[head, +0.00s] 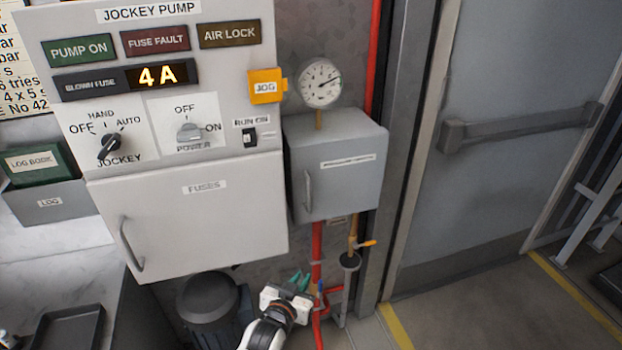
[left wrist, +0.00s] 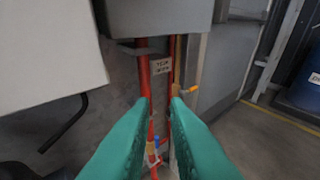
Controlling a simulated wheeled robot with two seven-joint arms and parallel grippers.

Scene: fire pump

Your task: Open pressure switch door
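The pressure switch box (head: 338,165) is a grey metal box on the wall right of the jockey pump panel. Its front door (head: 345,188) looks closed, with a vertical handle (head: 308,190) at its left edge and a label across its upper part. In the left wrist view only the box's lower part (left wrist: 158,18) shows, at the top. My left gripper (head: 301,279) is below the box, apart from it. Its green fingers (left wrist: 160,110) are apart with nothing held between them; red pipes show in the gap behind. My right gripper is not in view.
The jockey pump panel (head: 180,120) has a closed fuses door (head: 190,215) with its own handle (head: 130,245). A gauge (head: 320,82) stands above the box. Red pipes (head: 317,245) and a valve with an orange lever (head: 366,243) are below. A grey door (head: 500,150) is right.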

